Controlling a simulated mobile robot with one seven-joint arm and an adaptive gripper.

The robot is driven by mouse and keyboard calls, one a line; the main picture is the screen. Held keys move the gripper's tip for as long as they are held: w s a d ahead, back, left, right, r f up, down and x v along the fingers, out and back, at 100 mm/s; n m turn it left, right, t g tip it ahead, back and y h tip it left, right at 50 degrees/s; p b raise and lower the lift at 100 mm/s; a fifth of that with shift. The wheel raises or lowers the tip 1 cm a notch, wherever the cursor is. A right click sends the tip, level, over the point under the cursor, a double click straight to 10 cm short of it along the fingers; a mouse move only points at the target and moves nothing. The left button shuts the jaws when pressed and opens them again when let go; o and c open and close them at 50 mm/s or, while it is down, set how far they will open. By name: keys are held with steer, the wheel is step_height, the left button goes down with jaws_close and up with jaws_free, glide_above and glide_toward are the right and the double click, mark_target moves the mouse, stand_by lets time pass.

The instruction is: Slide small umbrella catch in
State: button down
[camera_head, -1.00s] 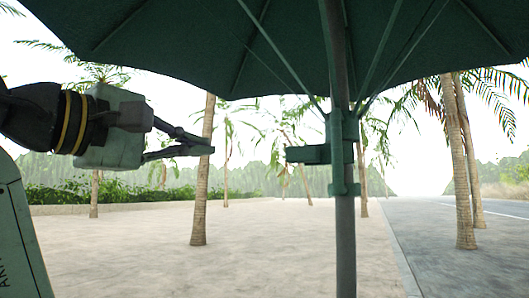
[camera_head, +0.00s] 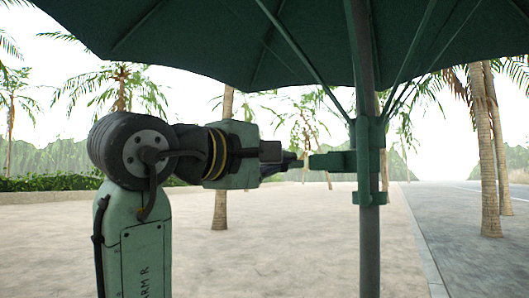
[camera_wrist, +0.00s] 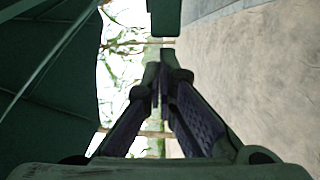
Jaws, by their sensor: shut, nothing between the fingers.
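The green umbrella catch (camera_head: 330,161) is a small block that sticks out to the left from the green collar (camera_head: 370,150) on the umbrella pole (camera_head: 369,245). My gripper (camera_head: 301,161) is level with the catch on its left side. Its fingers are shut and empty, and point at the catch's outer end. The wrist view shows the fingertips together (camera_wrist: 162,68), with the catch (camera_wrist: 165,18) straight ahead at the top edge. A small gap shows between them there; in the head view they look almost touching.
The dark green umbrella canopy (camera_head: 230,45) spreads above my arm, with thin ribs (camera_head: 290,45) slanting down to the pole. Palm trunks (camera_head: 222,195) stand in the background. The sandy ground (camera_head: 270,260) is clear, and a road (camera_head: 460,230) runs at the right.

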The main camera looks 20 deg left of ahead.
mark_target(311, 159)
steer(key=shift+d, duration=0.2)
steer(key=d+b, duration=0.1)
steer(key=d, duration=0.2)
steer(key=shift+d, duration=0.35)
steer(key=shift+a, duration=0.15)
